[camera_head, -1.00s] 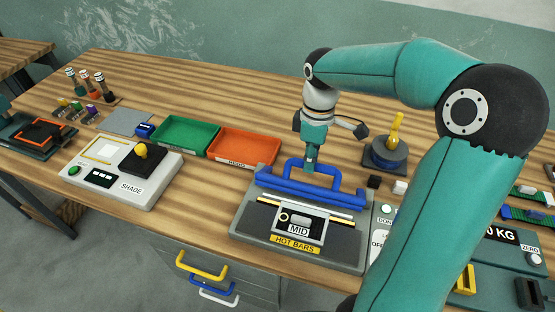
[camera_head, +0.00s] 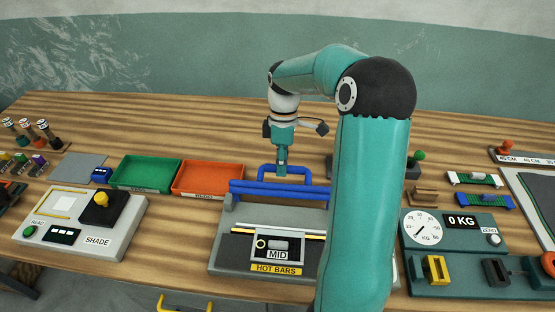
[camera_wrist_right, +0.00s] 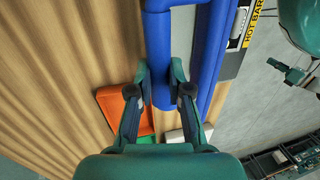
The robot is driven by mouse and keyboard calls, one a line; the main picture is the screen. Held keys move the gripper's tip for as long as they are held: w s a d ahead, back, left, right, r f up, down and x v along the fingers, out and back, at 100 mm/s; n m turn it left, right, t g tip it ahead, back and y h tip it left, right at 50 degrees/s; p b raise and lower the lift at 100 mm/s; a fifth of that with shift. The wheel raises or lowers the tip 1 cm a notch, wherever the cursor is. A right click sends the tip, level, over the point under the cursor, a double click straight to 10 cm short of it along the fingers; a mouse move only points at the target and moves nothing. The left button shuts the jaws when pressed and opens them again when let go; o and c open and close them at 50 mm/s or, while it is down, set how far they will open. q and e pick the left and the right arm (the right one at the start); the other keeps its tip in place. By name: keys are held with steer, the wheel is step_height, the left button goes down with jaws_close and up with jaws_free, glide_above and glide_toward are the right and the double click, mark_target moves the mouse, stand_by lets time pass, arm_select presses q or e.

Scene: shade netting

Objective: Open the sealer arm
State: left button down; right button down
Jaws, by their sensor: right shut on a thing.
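The sealer (camera_head: 221,249) is a grey unit with a "HOT BARS" label and a "MID" panel, standing at the front middle of the bench. Its blue sealer arm (camera_head: 305,188) sits at the back of the unit, clear of the pale bars, with a loop handle (camera_head: 307,171) standing above it. My right gripper (camera_head: 281,168) points down and is shut on the blue handle. In the right wrist view, the fingers of my right gripper (camera_wrist_right: 160,76) close on either side of the blue handle (camera_wrist_right: 160,42). My left gripper does not show.
A red-orange tray (camera_head: 207,193) and a green tray (camera_head: 145,187) lie left of the sealer. The shade reader (camera_head: 119,232) is further left. A scale (camera_head: 456,256) stands to the right. My right arm hides the sealer's right side.

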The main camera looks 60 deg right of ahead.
steer(key=shift+w+d, duration=0.1)
steer(key=shift+w, duration=0.05)
steer(key=c, duration=1.5)
jaws_free()
steer(key=o, duration=0.4)
steer(key=shift+d, duration=0.1)
steer(key=shift+r, duration=0.1)
steer(key=s+v, duration=0.1)
steer(key=v, duration=1)
steer(key=shift+w+r, duration=0.3)
steer(key=shift+w, duration=0.15)
